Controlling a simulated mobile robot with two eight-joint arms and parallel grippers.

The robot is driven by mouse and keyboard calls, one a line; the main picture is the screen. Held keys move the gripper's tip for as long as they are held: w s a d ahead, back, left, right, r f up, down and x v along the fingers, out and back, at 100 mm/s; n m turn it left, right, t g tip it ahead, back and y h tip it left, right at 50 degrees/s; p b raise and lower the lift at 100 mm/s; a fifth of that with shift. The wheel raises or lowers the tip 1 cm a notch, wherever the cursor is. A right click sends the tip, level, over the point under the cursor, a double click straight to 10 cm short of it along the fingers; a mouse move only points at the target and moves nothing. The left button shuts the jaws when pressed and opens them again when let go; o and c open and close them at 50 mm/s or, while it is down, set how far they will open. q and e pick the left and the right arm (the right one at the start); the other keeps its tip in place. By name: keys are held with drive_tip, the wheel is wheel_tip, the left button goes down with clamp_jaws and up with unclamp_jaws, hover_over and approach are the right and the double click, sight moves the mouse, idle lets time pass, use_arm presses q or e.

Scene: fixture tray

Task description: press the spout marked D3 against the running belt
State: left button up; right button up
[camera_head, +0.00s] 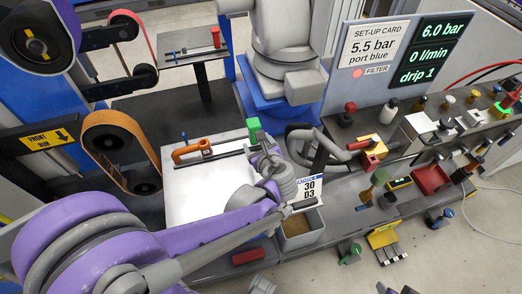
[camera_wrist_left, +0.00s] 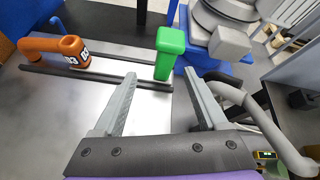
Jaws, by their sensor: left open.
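The orange spout (camera_head: 188,150), bent with a round open end, lies along a dark rail on the pale plate at the centre. In the left wrist view the spout (camera_wrist_left: 50,45) is at upper left and carries the mark D3. My left gripper (camera_wrist_left: 160,100) is open and empty. Its grey fingers reach towards a green block (camera_wrist_left: 170,50), and the spout is left of them, apart. In the head view my left wrist hides most of the gripper (camera_head: 255,147). An orange-brown belt (camera_head: 112,122) on dark pulleys stands left of the plate, near a yellow "FRONT RUN" sign (camera_head: 48,139).
A second, red belt (camera_head: 135,17) is behind. The green block (camera_head: 254,130) stands at the plate's far right. A grey bin (camera_head: 300,238) and a card reading 30 D3 (camera_head: 309,188) are to the right. Blocks and fittings crowd the right bench. The white plate (camera_head: 190,205) has clear room.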

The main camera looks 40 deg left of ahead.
sight(252, 126)
use_arm(q)
drive_tip(key=m, duration=0.1)
drive_tip(key=w+f+m+y+b, duration=0.1)
drive_tip(key=shift+w+a+m+t, duration=0.15)
drive_tip(key=shift+w+m+t, duration=0.05)
drive_tip(key=shift+m+t, duration=0.2)
drive_tip(key=shift+w+a+f, duration=0.1)
drive_tip(key=shift+w+a, duration=0.1)
drive_tip(key=x, duration=1)
drive_tip(key=shift+w+a+b, duration=0.15)
drive_tip(key=shift+b, duration=0.25)
drive_tip(key=shift+c, duration=0.2)
clamp_jaws()
